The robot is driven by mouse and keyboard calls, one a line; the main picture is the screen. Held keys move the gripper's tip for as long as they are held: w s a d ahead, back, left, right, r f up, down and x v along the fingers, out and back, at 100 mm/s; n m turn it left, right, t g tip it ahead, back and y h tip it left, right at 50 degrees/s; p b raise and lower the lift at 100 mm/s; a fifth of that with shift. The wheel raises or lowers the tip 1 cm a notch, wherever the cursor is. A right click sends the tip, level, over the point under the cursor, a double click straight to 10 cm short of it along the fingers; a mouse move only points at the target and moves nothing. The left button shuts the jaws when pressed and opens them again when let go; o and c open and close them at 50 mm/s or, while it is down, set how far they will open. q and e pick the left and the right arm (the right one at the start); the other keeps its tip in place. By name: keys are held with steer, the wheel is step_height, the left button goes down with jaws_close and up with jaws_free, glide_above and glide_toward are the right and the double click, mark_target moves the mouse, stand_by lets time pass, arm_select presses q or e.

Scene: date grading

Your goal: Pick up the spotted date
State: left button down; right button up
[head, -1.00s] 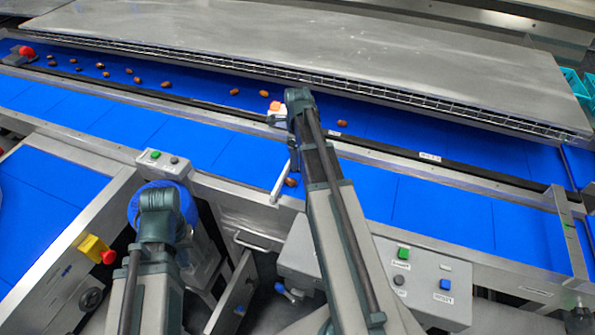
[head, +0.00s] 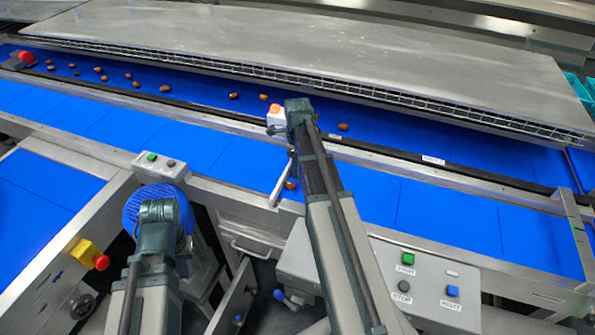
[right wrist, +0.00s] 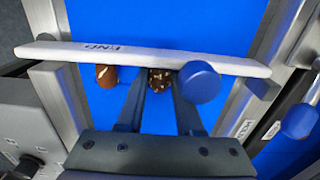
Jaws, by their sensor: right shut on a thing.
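The spotted date (right wrist: 160,79) is dark brown with pale specks. In the right wrist view it sits between the fingertips of my right gripper (right wrist: 161,91), which is shut on it. A plainer reddish-brown date (right wrist: 106,75) lies just left of the fingers, partly under a white bar marked END (right wrist: 130,53). In the head view a brown date (head: 291,185) shows beside the bar (head: 280,181) on the near blue belt; my right arm hides the right gripper's fingers. My left arm's end is at lower left, but its fingers are hidden.
Several dates (head: 234,96) lie along the far blue belt (head: 200,88), under the edge of a steel cover (head: 320,45). A blue knob (right wrist: 198,82) is close by my right fingers. A button box (head: 425,275) stands at front right. The near belt (head: 440,215) is clear to the right.

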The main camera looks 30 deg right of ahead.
step_height(320, 180, up, 10)
steer(key=p, duration=1)
